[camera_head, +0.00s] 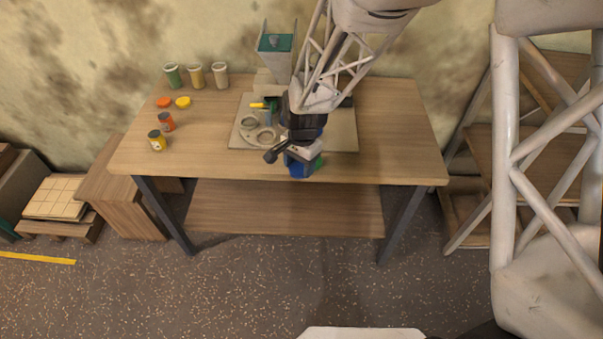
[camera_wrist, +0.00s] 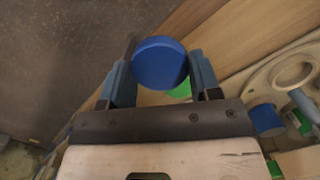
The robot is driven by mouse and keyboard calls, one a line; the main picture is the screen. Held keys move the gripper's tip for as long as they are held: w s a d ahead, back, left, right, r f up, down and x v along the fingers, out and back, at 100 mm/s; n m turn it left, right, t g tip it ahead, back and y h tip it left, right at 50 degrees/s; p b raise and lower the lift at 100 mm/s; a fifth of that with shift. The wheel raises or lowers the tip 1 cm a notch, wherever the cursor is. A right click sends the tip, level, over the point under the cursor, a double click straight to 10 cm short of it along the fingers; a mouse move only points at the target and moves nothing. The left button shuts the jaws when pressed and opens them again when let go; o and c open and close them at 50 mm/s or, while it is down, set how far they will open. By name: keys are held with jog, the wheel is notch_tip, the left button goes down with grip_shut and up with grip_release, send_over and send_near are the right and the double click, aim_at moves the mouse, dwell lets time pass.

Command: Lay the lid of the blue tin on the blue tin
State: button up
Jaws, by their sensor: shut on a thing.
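The blue lid (camera_wrist: 160,62) is a round disc held between the two fingers of my gripper (camera_wrist: 162,80) in the wrist view. In the head view my gripper (camera_head: 302,160) is over the front edge of the table, right of centre, and mostly hides the lid. A blue cylinder, which looks like the blue tin (camera_wrist: 267,119), stands on the pale base plate at the right of the wrist view, apart from the lid. In the head view it is largely hidden by my arm.
The pale base plate (camera_head: 340,136) has round rings and a hopper (camera_head: 276,45) behind it. A green object (camera_wrist: 181,90) shows beneath the lid. Orange and yellow lids, two small jars (camera_head: 157,140) and several tubs (camera_head: 196,76) stand at left. The table's right side is clear.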

jog(key=shift+w+a+r+m+t+h, duration=0.35)
jog(key=shift+w+a+r+m, duration=0.65)
jog(key=shift+w+m, duration=3.95)
jog(key=shift+w+a+r+m+t+h, duration=0.2)
jog(key=shift+w+a+r+m+t, duration=0.75)
jog(key=shift+w+m, duration=4)
jog(key=shift+w+a+r+m+g+h, duration=0.1)
jog(key=shift+w+a+r+m+h, duration=0.95)
jog(key=shift+m, duration=6.95)
jog(key=shift+w+d+r+y, duration=0.2)
jog(key=shift+w+d+y, duration=0.05)
jog(key=shift+w+y, duration=0.15)
jog(key=shift+w+d+r+y, duration=0.15)
jog(key=shift+w+d+y, duration=0.05)
jog(key=shift+w+y, duration=0.2)
jog(key=shift+f, duration=0.25)
jog(key=shift+f, duration=2.05)
jog(key=shift+f, duration=0.55)
